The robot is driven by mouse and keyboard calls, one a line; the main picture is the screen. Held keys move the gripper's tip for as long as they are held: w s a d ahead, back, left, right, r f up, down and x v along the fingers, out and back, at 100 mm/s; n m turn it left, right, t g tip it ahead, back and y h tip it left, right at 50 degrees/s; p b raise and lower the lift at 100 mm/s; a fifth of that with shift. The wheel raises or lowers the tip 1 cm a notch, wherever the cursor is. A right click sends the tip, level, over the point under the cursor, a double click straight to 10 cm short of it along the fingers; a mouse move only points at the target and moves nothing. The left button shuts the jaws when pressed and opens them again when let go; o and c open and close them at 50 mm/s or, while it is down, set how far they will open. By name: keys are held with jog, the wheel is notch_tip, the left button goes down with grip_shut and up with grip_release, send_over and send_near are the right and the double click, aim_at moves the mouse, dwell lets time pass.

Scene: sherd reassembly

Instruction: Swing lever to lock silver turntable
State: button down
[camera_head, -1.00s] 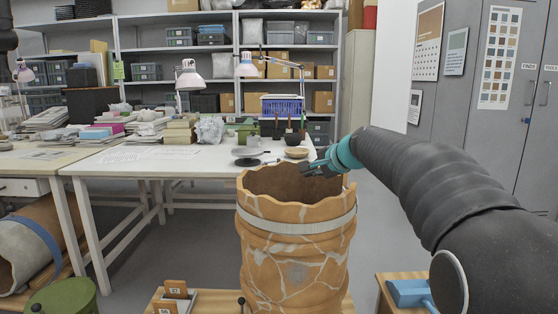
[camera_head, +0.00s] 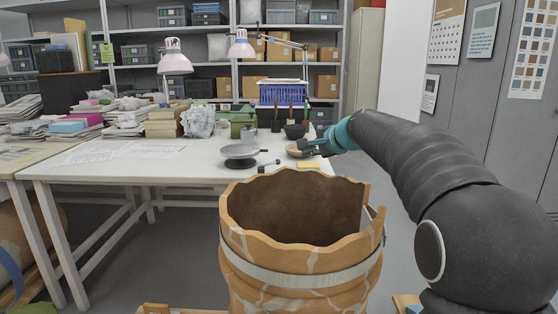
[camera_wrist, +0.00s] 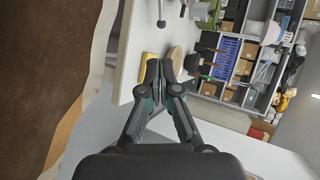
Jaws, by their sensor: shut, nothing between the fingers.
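The silver turntable (camera_head: 239,152) stands on the white table, a round grey disc on a low base. A small dark lever (camera_head: 268,163) sits at its right front side; whether it touches the base I cannot tell. In the wrist view a grey metal lever part (camera_wrist: 161,14) shows at the top edge, and the turntable disc itself is mostly out of that view. My gripper (camera_head: 306,147) is shut and empty, near the table's right end, to the right of the turntable and apart from it. It also shows in the wrist view (camera_wrist: 159,68), pointing toward the table.
A large cracked orange vessel (camera_head: 290,268) with a jagged rim and pale strap stands in front of the table. Dark pots and a blue crate (camera_head: 283,92) stand behind.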

aim_at(278, 162)
jog(key=p+x, duration=0.2)
jog(key=x, duration=1.7)
jog(key=shift+a+f+p, duration=0.15)
jog(key=shift+a+p, duration=0.05)
jog(key=shift+p, duration=0.2)
